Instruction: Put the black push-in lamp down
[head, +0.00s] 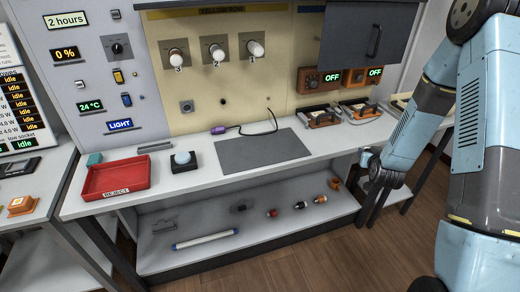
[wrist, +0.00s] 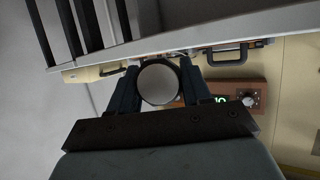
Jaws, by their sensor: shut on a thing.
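In the wrist view, my gripper (wrist: 158,90) has its two dark fingers shut on a round, grey-faced thing, which I take to be the black push-in lamp (wrist: 158,83). Its round face points toward the camera and its sides are partly hidden by the fingers. In the head view, my gripper (head: 371,205) hangs beyond the right end of the bench, beside the lower shelf. The held lamp cannot be made out there.
The bench has a red reject tray (head: 117,178), a black block with a pale dome (head: 183,161) and a dark grey mat (head: 260,150). The lower shelf (head: 270,237) holds several small lamps and a white tube (head: 205,239). Three white lamps sit in the yellow-row panel (head: 215,85).

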